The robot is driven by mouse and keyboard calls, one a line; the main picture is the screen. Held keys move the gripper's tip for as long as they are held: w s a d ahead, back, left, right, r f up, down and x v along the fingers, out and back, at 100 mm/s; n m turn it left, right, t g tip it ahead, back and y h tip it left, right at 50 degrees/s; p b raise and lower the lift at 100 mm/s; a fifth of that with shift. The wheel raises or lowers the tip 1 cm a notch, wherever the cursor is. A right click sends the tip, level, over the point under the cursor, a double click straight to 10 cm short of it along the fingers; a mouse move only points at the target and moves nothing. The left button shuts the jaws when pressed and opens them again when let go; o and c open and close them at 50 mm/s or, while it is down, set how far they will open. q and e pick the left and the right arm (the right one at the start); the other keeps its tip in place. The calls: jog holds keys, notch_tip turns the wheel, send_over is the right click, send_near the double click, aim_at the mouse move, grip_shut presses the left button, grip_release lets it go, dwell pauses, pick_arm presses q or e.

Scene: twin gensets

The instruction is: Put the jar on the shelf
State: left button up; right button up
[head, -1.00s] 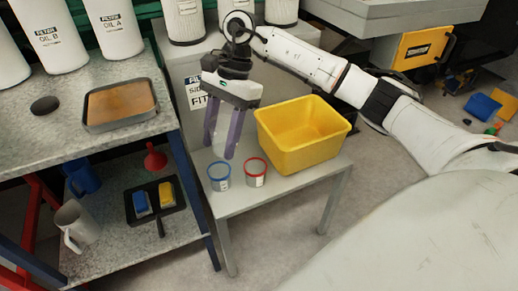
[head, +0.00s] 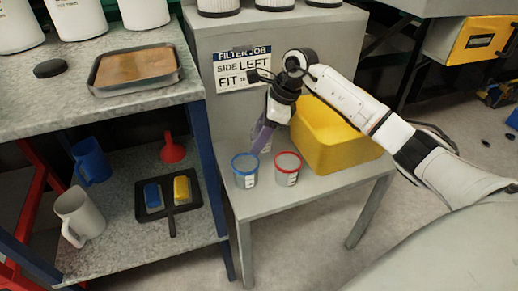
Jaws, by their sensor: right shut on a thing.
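My right gripper (head: 264,142) is above the small grey table, left of the yellow bin, with its purple fingers pointing down. It is shut on a pale, see-through thing that looks like the jar, mostly hidden by the fingers. Two small clear containers stand upright on the table just in front of it: one with a blue rim (head: 245,172) and one with a red rim (head: 287,170). The lower shelf (head: 118,220) of the bench is at the left. My left gripper is out of view.
The yellow bin (head: 335,150) stands on the grey table (head: 300,198). The shelf holds a blue mug (head: 91,162), a white mug (head: 80,216), a red funnel (head: 172,150) and a black tray (head: 169,204) with blue and yellow blocks. A blue post edges the bench.

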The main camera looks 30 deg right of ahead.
notch_tip(320, 180, down, 3)
jog(key=shift+r+b, duration=0.1)
jog(key=shift+b, duration=0.3)
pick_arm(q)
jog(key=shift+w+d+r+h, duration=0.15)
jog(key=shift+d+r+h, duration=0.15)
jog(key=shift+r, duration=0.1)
pick_arm(e)
jog(key=o, duration=0.8)
jog(key=shift+c, duration=0.2)
